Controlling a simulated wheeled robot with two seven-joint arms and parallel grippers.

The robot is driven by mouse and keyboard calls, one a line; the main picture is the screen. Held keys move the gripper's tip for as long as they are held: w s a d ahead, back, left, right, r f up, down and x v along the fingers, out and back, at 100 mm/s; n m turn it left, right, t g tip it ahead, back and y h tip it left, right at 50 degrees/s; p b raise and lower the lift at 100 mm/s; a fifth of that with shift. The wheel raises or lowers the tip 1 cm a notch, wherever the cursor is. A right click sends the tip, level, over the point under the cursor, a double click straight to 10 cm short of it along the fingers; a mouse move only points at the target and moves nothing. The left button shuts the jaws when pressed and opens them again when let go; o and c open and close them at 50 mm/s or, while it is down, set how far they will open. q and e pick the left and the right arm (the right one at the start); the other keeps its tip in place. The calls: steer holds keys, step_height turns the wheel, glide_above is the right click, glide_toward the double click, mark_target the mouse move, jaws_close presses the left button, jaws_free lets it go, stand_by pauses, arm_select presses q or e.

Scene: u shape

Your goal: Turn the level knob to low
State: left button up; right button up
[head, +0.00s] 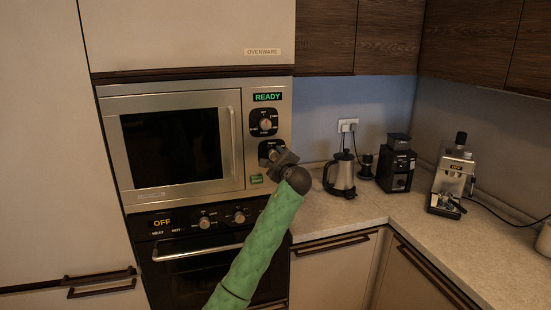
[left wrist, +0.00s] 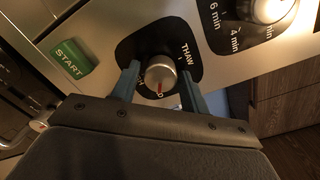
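The level knob (left wrist: 160,74) is a round silver dial on a black plate on the microwave's control panel. Its red mark points down in the left wrist view, at a label partly hidden by my gripper. "THAW" is printed at upper right of it. In the head view the knob's black plate (head: 265,146) is partly covered by my left gripper (head: 273,157). In the left wrist view the left gripper (left wrist: 159,80) is open, one finger on each side of the knob, with gaps showing. My right gripper is not in view.
The microwave (head: 170,145) shows "READY". A timer knob (head: 265,124) sits above the level knob, and a green START button (left wrist: 70,60) is close by. The oven (head: 200,270) below reads "OFF". A kettle (head: 342,176), grinder (head: 396,168) and espresso machine (head: 452,182) stand on the right counter.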

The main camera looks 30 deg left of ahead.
arm_select(q)
steer(key=c, duration=0.6)
steer(key=shift+c, duration=0.2)
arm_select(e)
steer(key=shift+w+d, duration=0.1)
arm_select(q)
steer(key=shift+f, duration=0.1)
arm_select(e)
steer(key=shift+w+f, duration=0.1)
arm_select(q)
steer(key=shift+n+b, duration=0.4)
steer(key=n+b, duration=0.3)
steer(key=n, duration=0.2)
steer(key=shift+n+b, duration=0.3)
steer(key=shift+b, duration=0.1)
steer(key=n+b, duration=0.3)
steer(key=n, duration=0.1)
steer(key=shift+n+h, duration=0.3)
steer(key=shift+n, duration=0.4)
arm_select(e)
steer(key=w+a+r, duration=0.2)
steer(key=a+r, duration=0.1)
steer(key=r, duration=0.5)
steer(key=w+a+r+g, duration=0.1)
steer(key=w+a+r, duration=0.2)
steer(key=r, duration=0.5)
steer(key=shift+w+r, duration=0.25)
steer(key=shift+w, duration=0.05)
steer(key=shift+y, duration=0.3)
